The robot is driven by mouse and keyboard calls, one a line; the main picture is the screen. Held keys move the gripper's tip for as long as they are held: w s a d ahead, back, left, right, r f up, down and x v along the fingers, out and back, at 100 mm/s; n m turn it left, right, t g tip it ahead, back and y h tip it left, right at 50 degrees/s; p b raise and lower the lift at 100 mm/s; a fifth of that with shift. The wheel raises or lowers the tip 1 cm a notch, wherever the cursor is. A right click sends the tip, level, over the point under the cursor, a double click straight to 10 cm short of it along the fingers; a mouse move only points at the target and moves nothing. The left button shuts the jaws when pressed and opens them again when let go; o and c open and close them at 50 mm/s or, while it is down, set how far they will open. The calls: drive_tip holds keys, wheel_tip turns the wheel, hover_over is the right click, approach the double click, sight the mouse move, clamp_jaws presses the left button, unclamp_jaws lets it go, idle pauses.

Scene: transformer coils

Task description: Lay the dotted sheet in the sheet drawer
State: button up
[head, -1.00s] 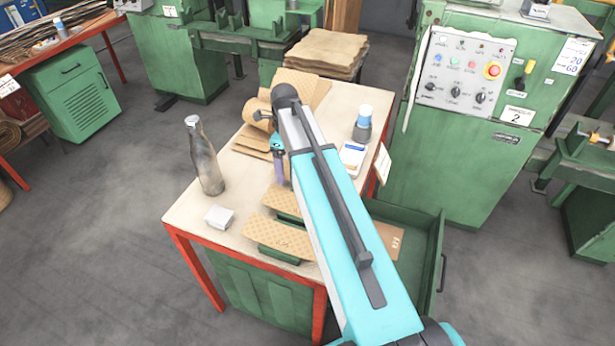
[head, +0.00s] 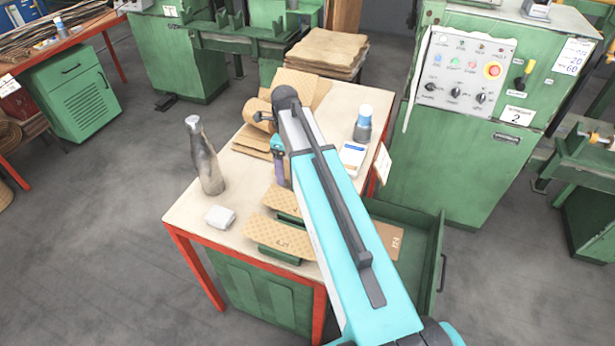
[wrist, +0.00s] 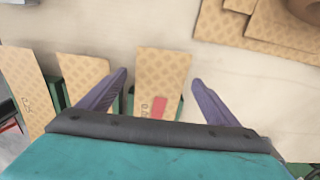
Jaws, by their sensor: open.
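Several tan patterned sheets lie in a row on green supports on the bench. In the head view I see the front sheet (head: 279,236) and another behind it (head: 284,201). The wrist view shows a left sheet (wrist: 25,88), a middle sheet (wrist: 85,72) and a right sheet (wrist: 163,66), which has a red patch. I cannot tell which pattern is the dotted one. My gripper (wrist: 159,76) is open and empty, its purple fingers appearing either side of the right sheet. The sheet drawer (head: 418,228) stands open at the bench's right side, partly behind my arm.
A bottle (head: 205,155) and a white block (head: 220,217) stand on the bench's left side. Tan sheets and a roll (head: 252,140) lie at the back. A brown flat piece (head: 392,240) is in the drawer.

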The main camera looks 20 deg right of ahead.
drive_tip(key=c, duration=1.2)
drive_tip(key=shift+r, duration=0.1)
drive_tip(key=shift+r+b, duration=0.65)
drive_tip(key=shift+r, duration=1.3)
drive_tip(key=s, duration=0.4)
drive_tip(key=s+b, duration=0.1)
drive_tip(key=s, duration=0.4)
drive_tip(key=s+d+r+b, duration=0.1)
drive_tip(key=s, duration=0.3)
drive_tip(key=shift+s, duration=0.35)
drive_tip(key=shift+w+f+b, duration=0.1)
drive_tip(key=shift+b, duration=0.9)
drive_tip(key=shift+s+b, duration=0.2)
drive_tip(key=shift+b, duration=0.15)
